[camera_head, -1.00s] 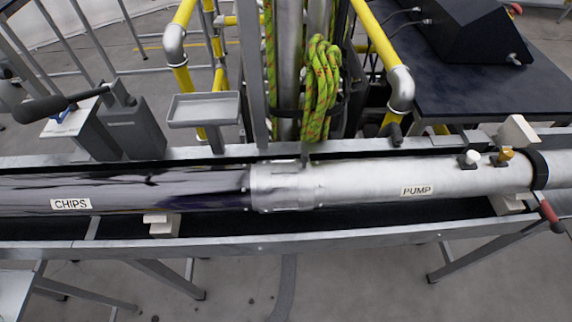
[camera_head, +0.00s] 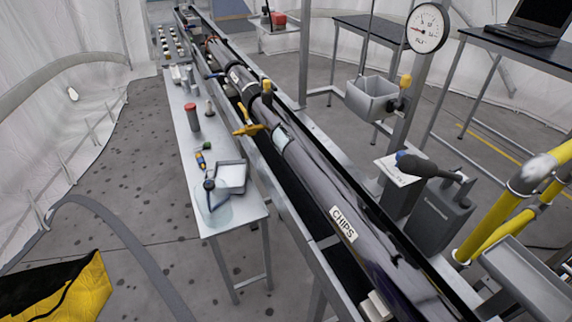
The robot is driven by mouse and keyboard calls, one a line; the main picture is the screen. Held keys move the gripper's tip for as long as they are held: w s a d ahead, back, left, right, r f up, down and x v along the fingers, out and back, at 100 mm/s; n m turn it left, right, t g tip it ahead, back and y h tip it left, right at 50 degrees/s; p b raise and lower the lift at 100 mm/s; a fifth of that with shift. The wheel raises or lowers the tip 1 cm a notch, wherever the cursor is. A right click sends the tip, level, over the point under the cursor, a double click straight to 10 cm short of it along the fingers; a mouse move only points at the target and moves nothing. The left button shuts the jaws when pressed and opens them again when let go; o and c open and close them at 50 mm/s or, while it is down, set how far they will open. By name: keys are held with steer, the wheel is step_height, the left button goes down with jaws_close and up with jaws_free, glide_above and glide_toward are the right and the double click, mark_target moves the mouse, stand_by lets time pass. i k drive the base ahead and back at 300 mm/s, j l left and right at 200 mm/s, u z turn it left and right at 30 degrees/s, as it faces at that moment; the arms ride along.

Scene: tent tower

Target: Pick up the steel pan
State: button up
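A shallow grey metal pan (camera_head: 230,177) lies near the front end of the narrow side bench (camera_head: 196,150), left of the long tube. It looks like the steel pan, though no label shows. A clear bowl-like object (camera_head: 213,207) with a dark-handled tool sits against its near left side and partly covers it. A second shallow grey metal tray (camera_head: 530,278) is at the lower right edge, partly cut off. A deeper grey metal box (camera_head: 372,97) hangs below the gauge. My gripper is not in view.
The long dark tube marked CHIPS (camera_head: 343,223) lies in a metal trough between bench and right-hand equipment. A red-topped cylinder (camera_head: 192,117) and small bottles stand on the bench.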

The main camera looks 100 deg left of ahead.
mark_target(230, 176)
steer(key=u, duration=2.95)
steer(key=i+j+u, duration=0.2)
steer(key=j, duration=0.35)
steer(key=i+j+u, duration=0.15)
steer(key=i+j, duration=0.25)
steer(key=j, duration=0.15)
steer(key=i+j+u, duration=0.2)
steer(key=j, duration=0.25)
steer(key=i, duration=0.1)
